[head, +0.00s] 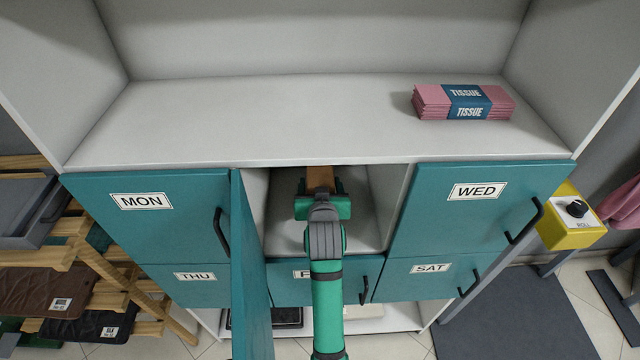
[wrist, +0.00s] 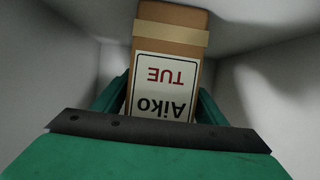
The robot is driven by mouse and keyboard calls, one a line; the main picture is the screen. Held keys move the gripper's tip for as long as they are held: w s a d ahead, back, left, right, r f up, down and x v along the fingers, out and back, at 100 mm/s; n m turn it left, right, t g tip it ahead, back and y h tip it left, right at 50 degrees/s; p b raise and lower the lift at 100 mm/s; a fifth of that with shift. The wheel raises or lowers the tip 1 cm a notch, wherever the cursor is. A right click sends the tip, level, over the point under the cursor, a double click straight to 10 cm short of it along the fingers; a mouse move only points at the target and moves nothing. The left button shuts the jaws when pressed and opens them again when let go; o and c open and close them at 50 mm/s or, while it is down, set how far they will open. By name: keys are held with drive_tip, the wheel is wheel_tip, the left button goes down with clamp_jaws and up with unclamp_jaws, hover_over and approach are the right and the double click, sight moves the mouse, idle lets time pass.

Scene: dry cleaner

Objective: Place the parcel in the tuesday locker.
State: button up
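The parcel is a brown box (head: 320,178) with a tan band. In the wrist view the parcel (wrist: 172,38) shows a white label reading "Aiko TUE", upside down. My gripper (head: 322,200) reaches into the open locker between MON and WED. Its green fingers (wrist: 160,103) lie against both sides of the parcel and appear shut on it. The tuesday locker (head: 365,215) is the open top-middle compartment, going by its place; its own label is out of sight. Its teal door (head: 252,270) is swung out toward me on the left. I cannot tell whether the parcel touches the floor.
Shut MON (head: 165,225) and WED (head: 450,220) doors flank the opening; THU, FRI and SAT doors sit below. Pink tissue packs (head: 463,102) lie on the shelf above. A yellow box with a knob (head: 572,220) stands right. A wooden rack (head: 90,270) stands left.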

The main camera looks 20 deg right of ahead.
drive_tip(key=shift+o, duration=0.2)
drive_tip(key=shift+r, duration=0.1)
drive_tip(key=shift+s+r, duration=0.1)
drive_tip(key=shift+r, duration=0.05)
drive_tip(key=v, duration=1.1)
drive_tip(key=shift+s+r, duration=0.15)
drive_tip(key=shift+s, duration=0.2)
